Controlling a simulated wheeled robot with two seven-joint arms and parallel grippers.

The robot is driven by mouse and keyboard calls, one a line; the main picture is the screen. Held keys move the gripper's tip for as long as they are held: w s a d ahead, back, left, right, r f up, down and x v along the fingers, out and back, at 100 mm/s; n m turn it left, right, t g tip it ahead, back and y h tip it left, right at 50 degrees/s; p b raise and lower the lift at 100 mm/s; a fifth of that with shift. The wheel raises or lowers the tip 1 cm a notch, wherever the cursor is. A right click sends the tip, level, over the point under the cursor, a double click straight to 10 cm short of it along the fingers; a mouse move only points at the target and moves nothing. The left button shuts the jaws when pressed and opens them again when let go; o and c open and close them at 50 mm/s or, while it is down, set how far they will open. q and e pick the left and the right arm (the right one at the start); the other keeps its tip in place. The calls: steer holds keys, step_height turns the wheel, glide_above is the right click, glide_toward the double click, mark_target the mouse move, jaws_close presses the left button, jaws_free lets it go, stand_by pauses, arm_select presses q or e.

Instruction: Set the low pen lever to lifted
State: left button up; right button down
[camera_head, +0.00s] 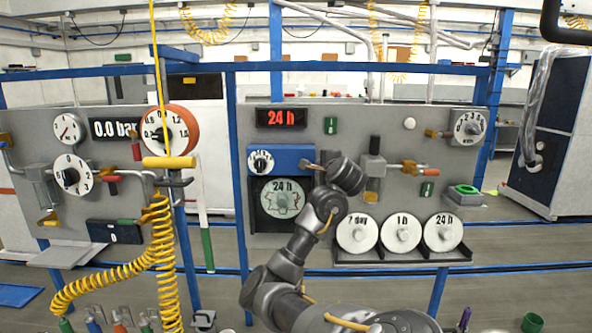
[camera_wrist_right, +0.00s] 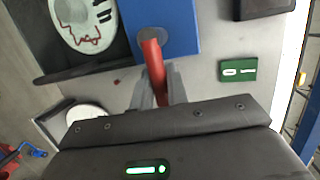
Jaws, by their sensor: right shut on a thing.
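The chart recorder has a blue head (camera_head: 292,154) above a black-framed round chart marked 24 h (camera_head: 283,199). A red pen lever (camera_wrist_right: 152,55) sticks out from a round grey pivot on the blue head (camera_wrist_right: 174,22) in the wrist view. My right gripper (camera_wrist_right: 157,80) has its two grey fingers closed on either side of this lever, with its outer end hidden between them. In the head view my right gripper (camera_head: 318,167) is at the right end of the blue head, and my wrist largely hides the lever. My left gripper is not in view.
A green switch plate (camera_wrist_right: 238,70) sits beside the blue head. Chart discs (camera_head: 401,233) stand on a shelf to the lower right of my wrist. A valve with an orange-tipped handle (camera_head: 405,169) is close on the right. A yellow coiled hose (camera_head: 160,240) hangs at left.

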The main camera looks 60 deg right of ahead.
stand_by(0.5)
steer(key=c, duration=1.4)
jaws_free()
steer(key=shift+b+v, duration=1.4)
steer(key=shift+v, duration=4)
steer(key=shift+w, duration=0.15)
